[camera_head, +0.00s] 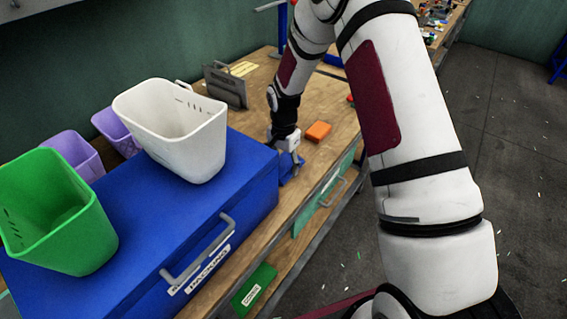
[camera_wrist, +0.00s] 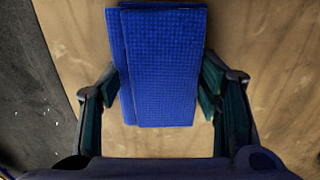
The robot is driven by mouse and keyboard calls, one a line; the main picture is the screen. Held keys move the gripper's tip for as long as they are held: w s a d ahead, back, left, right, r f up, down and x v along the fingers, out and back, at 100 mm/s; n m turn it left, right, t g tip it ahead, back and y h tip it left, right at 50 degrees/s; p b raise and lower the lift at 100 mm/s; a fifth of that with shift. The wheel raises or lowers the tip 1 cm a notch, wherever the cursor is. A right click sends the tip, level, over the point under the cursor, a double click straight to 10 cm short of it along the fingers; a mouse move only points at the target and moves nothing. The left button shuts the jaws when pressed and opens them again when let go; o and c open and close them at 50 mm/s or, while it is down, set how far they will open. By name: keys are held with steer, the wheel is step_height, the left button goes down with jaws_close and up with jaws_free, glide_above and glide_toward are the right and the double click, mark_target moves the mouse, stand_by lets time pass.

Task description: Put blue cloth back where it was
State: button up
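The folded blue cloth (camera_wrist: 160,75) fills the upper middle of the wrist view, with one layer slightly askew at its left edge. My gripper (camera_wrist: 160,80) has its fingers spread wide, one on each side of the cloth. The fingertips are close against the cloth's edges; whether they press on it cannot be told. In the head view, my gripper (camera_head: 291,160) points down at the wooden bench. The cloth (camera_head: 291,170) shows there as a small blue patch below it, beside the blue box. Whether it rests on the bench or is slightly raised is unclear.
The large blue box (camera_head: 150,215) carries a white bin (camera_head: 190,145) and a green bin (camera_head: 55,225). Two purple bins (camera_head: 75,155) stand behind. An orange block (camera_head: 318,131) lies right of my gripper, and a grey metal holder (camera_head: 226,85) stands behind it.

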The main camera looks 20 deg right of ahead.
steer(key=o, duration=0.3)
steer(key=shift+o, duration=0.2)
steer(key=shift+r, duration=0.1)
step_height(320, 180, up, 11)
step_height(320, 180, up, 12)
steer(key=n+t, duration=0.1)
steer(key=n, duration=0.2)
glide_above(284, 165)
steer(key=s, duration=0.6)
steer(key=s+r+n+t, duration=0.1)
steer(key=s+r+n, duration=0.3)
steer(key=s, duration=0.9)
steer(key=s+r+n+t, duration=0.2)
steer(key=s+r, duration=0.4)
steer(key=s, duration=0.7)
steer(key=shift+d+n+b, duration=0.15)
steer(key=shift+n+b, duration=0.2)
steer(key=shift+n, duration=0.55)
